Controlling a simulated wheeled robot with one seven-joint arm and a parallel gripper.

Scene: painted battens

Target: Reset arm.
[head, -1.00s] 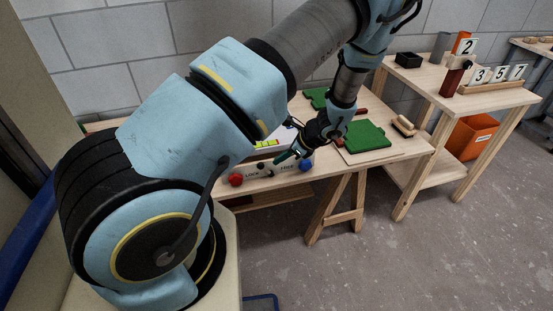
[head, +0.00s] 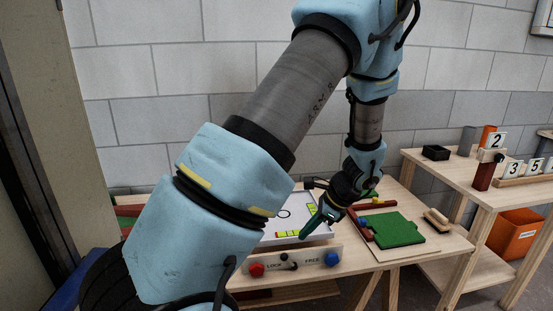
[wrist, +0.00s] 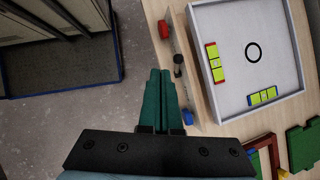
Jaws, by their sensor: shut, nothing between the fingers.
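My gripper (head: 306,234) hangs over the front right part of the worktable, its green fingers pointing down and left. In the wrist view my gripper (wrist: 160,75) has its two fingers side by side, shut and empty. The white tray (head: 283,239) lies just beyond and left of the fingers; the arm hides part of it. The wrist view shows the tray (wrist: 234,112) with a black ring drawn on its floor and two yellow-green battens, one with red ends (wrist: 215,62) and one with blue ends (wrist: 263,96). The fingers are apart from them.
The front panel marked LOCK and FREE has a red knob (head: 256,270), a small black lever (head: 289,261) and a blue knob (head: 332,258). A green board (head: 397,230) and a wooden-handled block (head: 437,219) lie to the right. A side table (head: 440,170) holds numbered cards; an orange bin (head: 515,234) is below.

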